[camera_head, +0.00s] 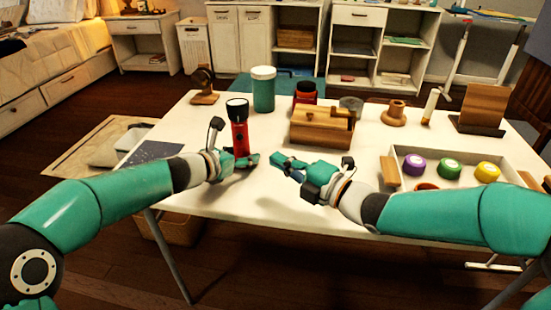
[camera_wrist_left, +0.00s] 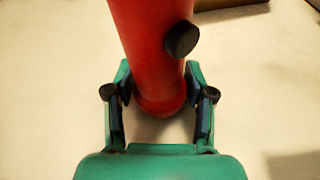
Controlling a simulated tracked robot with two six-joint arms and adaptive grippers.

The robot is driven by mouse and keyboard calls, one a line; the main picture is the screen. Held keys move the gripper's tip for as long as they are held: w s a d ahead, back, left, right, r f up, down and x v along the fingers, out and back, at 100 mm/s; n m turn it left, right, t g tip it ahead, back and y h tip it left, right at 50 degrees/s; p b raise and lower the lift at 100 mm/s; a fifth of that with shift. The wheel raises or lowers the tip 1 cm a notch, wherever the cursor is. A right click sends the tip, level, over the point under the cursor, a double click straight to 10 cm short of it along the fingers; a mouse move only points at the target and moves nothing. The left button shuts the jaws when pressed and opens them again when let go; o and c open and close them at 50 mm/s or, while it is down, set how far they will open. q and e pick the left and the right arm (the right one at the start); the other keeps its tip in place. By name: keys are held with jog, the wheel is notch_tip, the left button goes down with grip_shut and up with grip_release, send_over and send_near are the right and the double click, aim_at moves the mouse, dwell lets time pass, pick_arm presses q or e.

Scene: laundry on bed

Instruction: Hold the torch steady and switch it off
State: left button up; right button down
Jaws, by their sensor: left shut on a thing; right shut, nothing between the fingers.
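The red torch (camera_head: 240,137) with a black head stands upright at the near left part of the white table. My left gripper (camera_head: 241,160) is shut on its lower body. In the left wrist view the torch's red body (camera_wrist_left: 152,45) lies between the fingers of my left gripper (camera_wrist_left: 160,98). A round black button (camera_wrist_left: 181,39) sticks out from the side of the body. My right gripper (camera_head: 281,163) is shut and empty, a short way right of the torch and apart from it. I cannot tell whether the torch is lit.
Behind the torch stand a teal jar (camera_head: 263,92) and a red jar (camera_head: 305,93). A wooden box (camera_head: 321,128) is behind my right gripper. A tray (camera_head: 459,156) with purple, green and yellow round things is at the right. The table between the grippers is clear.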

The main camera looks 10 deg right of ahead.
pick_arm(q)
jog(key=shift+f, duration=0.35)
jog(key=o, duration=1.4)
jog(key=shift+r, duration=0.15)
jog(key=shift+a, duration=0.1)
